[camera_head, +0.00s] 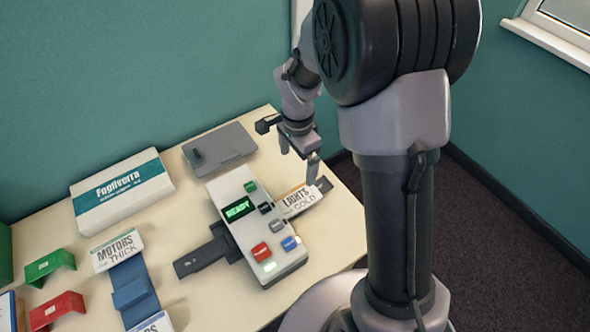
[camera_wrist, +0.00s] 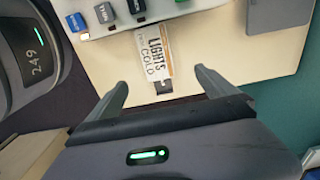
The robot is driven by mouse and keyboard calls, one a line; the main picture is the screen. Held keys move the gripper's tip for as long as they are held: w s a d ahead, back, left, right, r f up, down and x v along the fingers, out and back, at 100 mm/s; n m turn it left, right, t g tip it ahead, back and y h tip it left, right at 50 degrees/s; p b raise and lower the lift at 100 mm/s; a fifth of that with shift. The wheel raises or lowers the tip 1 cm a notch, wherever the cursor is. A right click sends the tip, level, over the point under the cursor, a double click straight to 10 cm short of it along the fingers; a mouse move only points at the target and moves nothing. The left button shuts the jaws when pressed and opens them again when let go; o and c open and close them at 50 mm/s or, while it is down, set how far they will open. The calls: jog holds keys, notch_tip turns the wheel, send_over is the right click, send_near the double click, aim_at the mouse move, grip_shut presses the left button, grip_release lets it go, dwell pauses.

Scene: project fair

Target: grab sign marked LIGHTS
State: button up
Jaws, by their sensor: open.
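The sign marked LIGHTS (camera_head: 299,198) is a small white card that also reads COLD. In the head view it sits at the right side of a white device (camera_head: 255,226) with a green READY display. In the wrist view the sign (camera_wrist: 154,54) lies ahead of my gripper (camera_wrist: 162,88), roughly centred between the two fingers. My gripper (camera_head: 299,166) is open and empty, close to the sign in the head view. A dark piece shows at the sign's near end in the wrist view. I cannot tell the exact height of my fingers over the sign.
A sign marked MOTORS THICK (camera_head: 117,250) stands on a blue holder (camera_head: 132,289) at left. A Fogliverra box (camera_head: 122,191), a grey plate (camera_head: 219,147), and green (camera_head: 50,266) and red (camera_head: 57,309) brackets lie on the table (camera_head: 190,225). The device has several coloured buttons.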

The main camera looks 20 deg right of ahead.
jog(key=b, duration=0.3)
send_over(299, 197)
jog(key=f, duration=0.9)
jog(key=shift+w+a+f, duration=0.2)
jog(key=shift+a+f, duration=0.05)
jog(key=shift+a, duration=0.1)
jog(key=f+b, duration=0.1)
jog(key=f, duration=0.2)
jog(key=f+b, duration=0.1)
jog(key=f, duration=0.1)
jog(key=shift+s+d+f+b, duration=0.1)
jog(key=shift+s+d+b, duration=0.15)
jog(key=shift+d+b, duration=0.1)
